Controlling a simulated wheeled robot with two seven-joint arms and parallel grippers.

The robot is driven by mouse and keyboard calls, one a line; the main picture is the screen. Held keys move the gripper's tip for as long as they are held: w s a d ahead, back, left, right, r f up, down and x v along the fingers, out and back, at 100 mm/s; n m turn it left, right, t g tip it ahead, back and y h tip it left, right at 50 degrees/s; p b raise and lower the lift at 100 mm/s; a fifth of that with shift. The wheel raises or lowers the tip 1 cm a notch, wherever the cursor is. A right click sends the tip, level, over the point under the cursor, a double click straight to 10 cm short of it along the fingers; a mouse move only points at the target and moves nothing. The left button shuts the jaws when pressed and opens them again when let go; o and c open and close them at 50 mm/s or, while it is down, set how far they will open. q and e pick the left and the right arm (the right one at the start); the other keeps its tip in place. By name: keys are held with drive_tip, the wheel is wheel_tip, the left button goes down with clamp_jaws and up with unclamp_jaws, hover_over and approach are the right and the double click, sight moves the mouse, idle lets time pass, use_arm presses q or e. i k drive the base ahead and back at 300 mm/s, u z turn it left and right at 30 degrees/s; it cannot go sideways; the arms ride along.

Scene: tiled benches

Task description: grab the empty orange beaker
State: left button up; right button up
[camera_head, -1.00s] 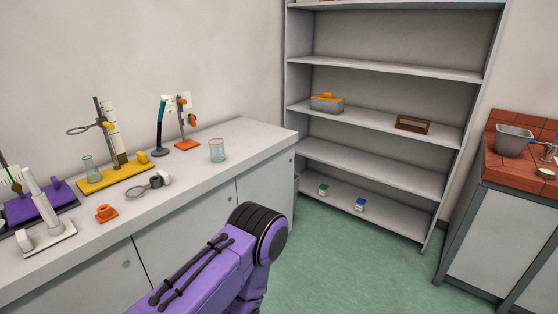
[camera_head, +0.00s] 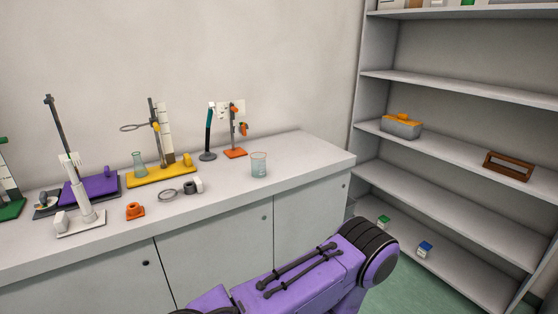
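A clear glass beaker (camera_head: 259,165) with a faint reddish rim and a pale bluish lower part stands upright on the bench (camera_head: 225,200), near its right end. I cannot tell for sure whether it is empty. A small orange object (camera_head: 135,211) sits near the bench's front edge at the left; it is too small to tell whether it is a vessel. I see no other orange beaker. A purple arm link of mine crosses the lower right, in front of the bench cabinets. Neither of my grippers is in view.
A yellow stand base (camera_head: 162,175) with a conical flask (camera_head: 139,164), an orange-based stand (camera_head: 236,152), a dark lamp-like stand (camera_head: 208,156), a white stand (camera_head: 80,224) and a purple block (camera_head: 90,190) crowd the bench. Grey shelves (camera_head: 455,145) stand right. The bench's right end is clear.

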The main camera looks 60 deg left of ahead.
sight(258, 169)
drive_tip(key=u, duration=0.2)
drive_tip(key=i, duration=1.5)
drive_tip(key=u, duration=1.1)
drive_tip(key=i, duration=0.9)
drive_tip(key=u, duration=1)
